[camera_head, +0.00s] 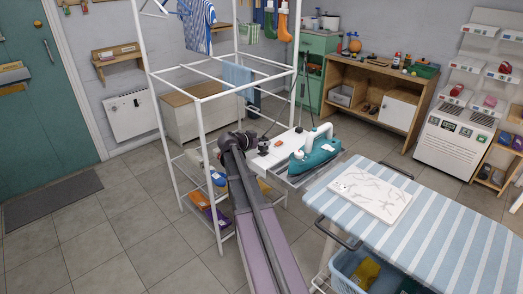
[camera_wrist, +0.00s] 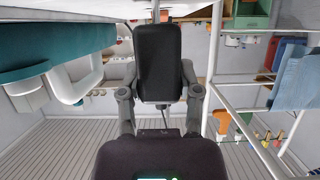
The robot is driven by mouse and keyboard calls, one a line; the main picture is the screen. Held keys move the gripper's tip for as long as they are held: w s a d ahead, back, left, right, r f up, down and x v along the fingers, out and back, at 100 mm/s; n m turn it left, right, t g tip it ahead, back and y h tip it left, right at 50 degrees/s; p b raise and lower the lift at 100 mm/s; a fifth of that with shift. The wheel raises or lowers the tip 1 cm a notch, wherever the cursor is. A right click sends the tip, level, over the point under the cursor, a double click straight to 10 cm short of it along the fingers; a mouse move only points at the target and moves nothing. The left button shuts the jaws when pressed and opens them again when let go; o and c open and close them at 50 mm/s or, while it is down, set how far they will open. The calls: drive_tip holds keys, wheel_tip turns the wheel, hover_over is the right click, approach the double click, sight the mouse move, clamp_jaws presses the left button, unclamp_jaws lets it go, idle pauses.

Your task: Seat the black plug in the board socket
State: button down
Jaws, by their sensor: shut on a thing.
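The black plug (camera_wrist: 160,62) is a dark block between the fingers of my gripper (camera_wrist: 160,88) in the wrist view. My gripper is shut on it. In the head view my gripper (camera_head: 258,143) is small and dark, at the left side of a white panel (camera_head: 285,154) with a red spot. The wrist view, which looks upside down, shows a pale surface (camera_wrist: 75,12) close by the plug's far end. I cannot make out the board socket, or whether the plug touches anything.
A white rack (camera_head: 210,160) stands close on the left. Floor is free at front left.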

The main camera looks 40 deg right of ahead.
sight(260, 148)
drive_tip(key=shift+f+b, duration=1.5)
drive_tip(key=shift+f, duration=0.15)
drive_tip(key=shift+f, duration=0.2)
drive_tip(key=shift+c, duration=1.5)
unclamp_jaws()
drive_tip(key=shift+r, duration=0.1)
drive_tip(key=shift+r, duration=0.1)
drive_tip(key=shift+a+r, duration=0.15)
drive_tip(key=shift+a+r+p, duration=0.15)
drive_tip(key=shift+a+p, duration=0.15)
drive_tip(key=shift+a, duration=0.05)
drive_tip(key=p+v, duration=0.4)
drive_tip(key=v, duration=0.7)
